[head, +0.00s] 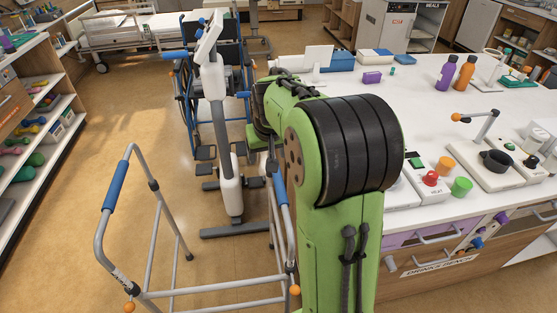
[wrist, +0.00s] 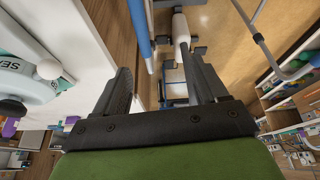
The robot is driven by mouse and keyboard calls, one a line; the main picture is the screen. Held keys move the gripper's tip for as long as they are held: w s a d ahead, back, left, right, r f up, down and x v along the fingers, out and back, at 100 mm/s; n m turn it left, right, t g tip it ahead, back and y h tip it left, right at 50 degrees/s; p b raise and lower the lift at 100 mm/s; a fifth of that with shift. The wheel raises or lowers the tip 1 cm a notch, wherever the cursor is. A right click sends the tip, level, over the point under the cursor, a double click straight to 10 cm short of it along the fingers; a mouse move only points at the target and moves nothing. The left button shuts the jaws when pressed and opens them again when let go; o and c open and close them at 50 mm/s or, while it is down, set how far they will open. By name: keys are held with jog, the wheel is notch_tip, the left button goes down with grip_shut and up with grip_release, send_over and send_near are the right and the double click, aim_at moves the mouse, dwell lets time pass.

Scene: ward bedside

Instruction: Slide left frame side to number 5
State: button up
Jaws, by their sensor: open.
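A grey walking frame with blue hand grips stands at the lower left of the head view. Its left side (head: 104,218) has a blue grip (head: 116,187) and an orange knob (head: 129,307) low down. Its right side (head: 283,215) stands close beside my arm, with another orange knob (head: 294,290). A grey tube with a dark joint shows at the upper right of the wrist view (wrist: 262,42). My gripper (wrist: 160,68) is open, pointing down, with nothing between its fingers. In the head view my arm mostly hides it. I cannot read a number 5 on the frame.
A white-topped bench (head: 450,115) with bottles and devices fills the right. A white exercise machine (head: 222,120) and a blue wheelchair (head: 190,95) stand behind the walking frame. Shelves (head: 45,125) line the left. Open floor (head: 110,120) lies between shelves and walking frame.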

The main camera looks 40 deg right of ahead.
jog(key=m+b, duration=0.1)
send_over(279, 181)
jog(key=s, duration=0.2)
notch_tip(279, 181, down, 8)
jog(key=f+b, duration=0.2)
jog(key=f, duration=0.1)
jog(key=f+b, duration=0.3)
jog(key=w+f+b, duration=0.1)
jog(key=f+b, duration=0.2)
jog(key=f, duration=0.1)
jog(key=shift+a, duration=0.15)
jog(key=b+x, duration=0.1)
jog(key=x, duration=0.3)
jog(key=shift+b, duration=0.3)
jog(key=shift+c, duration=0.4)
jog(key=shift+r, duration=0.1)
jog(key=c, duration=1)
jog(key=shift+w+r+p, duration=0.15)
jog(key=shift+r+p, duration=3.05)
jog(key=shift+r, duration=0.7)
jog(key=shift+c, duration=0.2)
